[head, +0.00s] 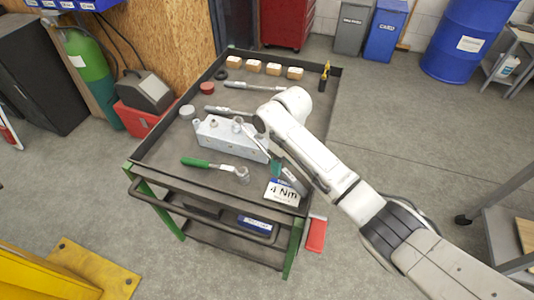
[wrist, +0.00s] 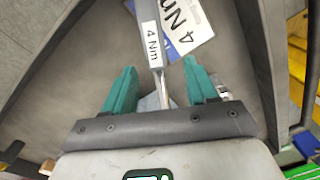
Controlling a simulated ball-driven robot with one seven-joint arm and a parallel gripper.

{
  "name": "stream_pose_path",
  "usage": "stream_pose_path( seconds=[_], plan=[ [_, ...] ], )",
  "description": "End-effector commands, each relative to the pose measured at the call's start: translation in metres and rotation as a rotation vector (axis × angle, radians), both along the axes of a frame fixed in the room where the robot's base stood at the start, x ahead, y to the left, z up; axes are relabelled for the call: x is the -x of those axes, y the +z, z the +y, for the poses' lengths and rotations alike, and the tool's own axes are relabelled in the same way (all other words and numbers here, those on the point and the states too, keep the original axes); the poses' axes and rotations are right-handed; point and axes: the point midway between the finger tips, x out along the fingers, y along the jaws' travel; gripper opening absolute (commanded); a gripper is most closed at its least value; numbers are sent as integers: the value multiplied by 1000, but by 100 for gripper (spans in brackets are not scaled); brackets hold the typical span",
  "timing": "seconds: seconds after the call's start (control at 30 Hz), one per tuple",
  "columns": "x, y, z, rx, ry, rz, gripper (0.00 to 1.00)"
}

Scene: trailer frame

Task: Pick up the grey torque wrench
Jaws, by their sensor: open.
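The grey torque wrench (wrist: 152,45) lies on the cart's tray, with a white "4 Nm" label on its handle. In the wrist view its handle points up the picture and its thin shaft runs down between my fingers. In the head view its handle (head: 293,181) shows at the tray's near right corner, partly on a "4 Nm" card (head: 281,194). My gripper (wrist: 160,68) is open, one teal finger on either side of the shaft, with gaps on both sides. My arm hides part of the wrench in the head view. I cannot tell the exact height of my fingers above the tray.
A metal block (head: 228,136) stands close left of my gripper. A green-handled wrench (head: 212,166) lies nearer the front. Other grey-handled tools (head: 250,87) and small wooden blocks (head: 274,69) lie farther back. The tray has a raised dark rim (head: 322,130).

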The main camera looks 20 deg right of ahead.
Motion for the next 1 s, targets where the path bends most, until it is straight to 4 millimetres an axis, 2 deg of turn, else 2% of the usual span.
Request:
stream_pose_path(
  seconds=[0.3,0.63,1.0],
  plan=[
    [-4,-40,0,0,0,1,57],
    [-4,-46,1,0,0,-1,57],
    [-4,-46,1,0,0,0,22]
  ],
)
